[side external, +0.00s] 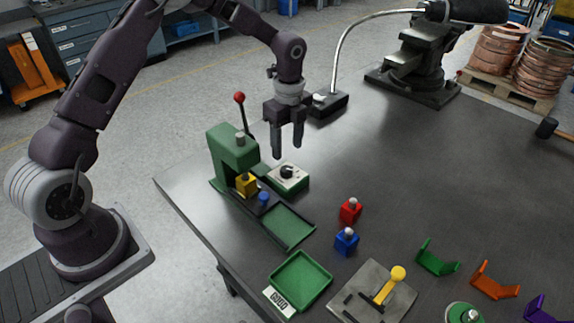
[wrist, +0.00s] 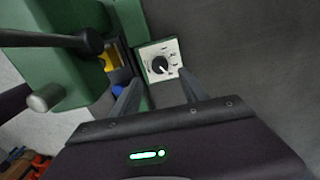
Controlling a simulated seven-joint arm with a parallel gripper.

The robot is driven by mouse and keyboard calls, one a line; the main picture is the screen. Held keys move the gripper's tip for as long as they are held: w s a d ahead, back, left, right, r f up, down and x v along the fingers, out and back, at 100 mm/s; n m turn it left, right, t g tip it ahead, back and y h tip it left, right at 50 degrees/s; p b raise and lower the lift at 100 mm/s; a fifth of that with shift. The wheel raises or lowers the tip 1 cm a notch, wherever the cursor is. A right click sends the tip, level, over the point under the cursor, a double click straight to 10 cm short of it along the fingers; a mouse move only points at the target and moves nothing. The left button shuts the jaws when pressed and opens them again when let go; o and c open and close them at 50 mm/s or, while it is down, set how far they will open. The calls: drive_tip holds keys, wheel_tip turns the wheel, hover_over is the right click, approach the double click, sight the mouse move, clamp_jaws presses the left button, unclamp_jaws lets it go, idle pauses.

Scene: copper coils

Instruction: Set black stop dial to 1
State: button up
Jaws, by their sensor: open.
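The black stop dial (side external: 288,171) sits on a white plate on top of a small green box, beside the green press. In the wrist view the dial (wrist: 160,65) is a round black knob on a white face (wrist: 158,54) with small marks around it; I cannot read its setting surely. My gripper (side external: 288,152) hangs pointing down above the dial box and apart from it. Its fingers (wrist: 160,92) are open and empty, with the dial just beyond and between their tips in the wrist view.
The green press (side external: 232,150) with a red-knobbed lever (side external: 240,98) stands left of the dial. A yellow block (side external: 246,184) and blue piece (side external: 264,197) are at its base. Red (side external: 350,211) and blue (side external: 346,242) blocks and a green tray (side external: 300,281) lie nearer.

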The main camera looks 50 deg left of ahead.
sight(287, 169)
wheel_tip(287, 169, down, 7)
drive_tip(key=shift+f, duration=0.15)
clamp_jaws()
